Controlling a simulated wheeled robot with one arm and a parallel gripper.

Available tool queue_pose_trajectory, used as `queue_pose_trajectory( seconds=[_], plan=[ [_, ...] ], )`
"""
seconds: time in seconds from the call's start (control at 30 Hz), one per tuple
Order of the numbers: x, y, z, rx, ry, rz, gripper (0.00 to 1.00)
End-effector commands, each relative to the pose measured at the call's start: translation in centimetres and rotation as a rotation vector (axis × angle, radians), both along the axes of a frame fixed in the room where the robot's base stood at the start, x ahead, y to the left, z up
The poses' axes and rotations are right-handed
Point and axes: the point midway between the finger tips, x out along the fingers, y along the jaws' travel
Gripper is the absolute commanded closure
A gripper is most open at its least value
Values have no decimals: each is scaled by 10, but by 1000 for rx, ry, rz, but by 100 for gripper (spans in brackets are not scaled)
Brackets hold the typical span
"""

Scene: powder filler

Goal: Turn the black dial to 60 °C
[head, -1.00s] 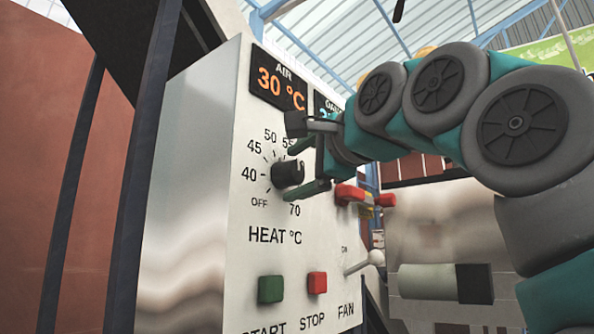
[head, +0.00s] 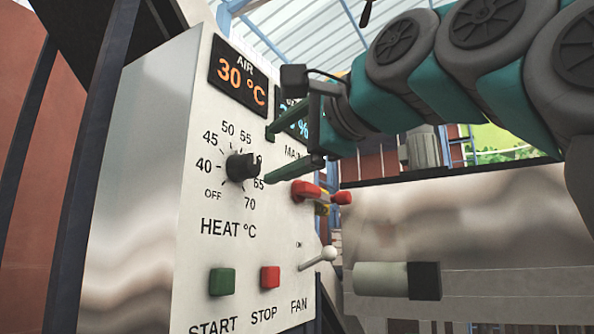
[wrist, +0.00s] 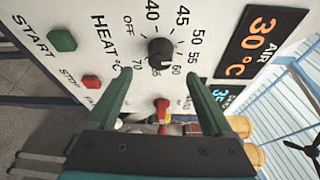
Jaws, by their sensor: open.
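The black dial (head: 240,166) is on the white control panel, in the middle of a printed scale from OFF to 70. It also shows in the wrist view (wrist: 160,52), where its pale mark faces my gripper, near 60 and 65; I cannot tell the exact setting. My gripper (head: 270,155) is open and empty, to the right of the dial in the head view. In the wrist view its fingers (wrist: 158,76) are spread, with the dial ahead between them and apart from them. The lower finger partly hides the scale near 65 in the head view.
The AIR display (head: 239,80) above the dial reads 30 °C. Below are a green START button (head: 222,281), a red STOP button (head: 270,277) and a FAN lever (head: 318,258). A red handle (head: 318,193) is right of the dial, below my gripper.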

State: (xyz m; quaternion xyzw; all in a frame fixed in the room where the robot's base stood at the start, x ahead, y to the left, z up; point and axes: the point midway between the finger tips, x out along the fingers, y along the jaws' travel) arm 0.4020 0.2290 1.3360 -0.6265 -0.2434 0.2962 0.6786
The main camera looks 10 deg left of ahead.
Motion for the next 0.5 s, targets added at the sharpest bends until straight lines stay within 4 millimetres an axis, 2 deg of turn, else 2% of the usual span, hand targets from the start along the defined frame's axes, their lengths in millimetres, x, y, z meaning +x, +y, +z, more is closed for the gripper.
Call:
queue_pose_trajectory(
  seconds=[0.13, 0.23, 0.5],
  plan=[
    [1, 1, -2, -15, -29, 17, 14],
    [2, 2, -6, -60, -116, 63, 14],
    [9, 0, -15, -247, -599, 202, 14]
  ],
)
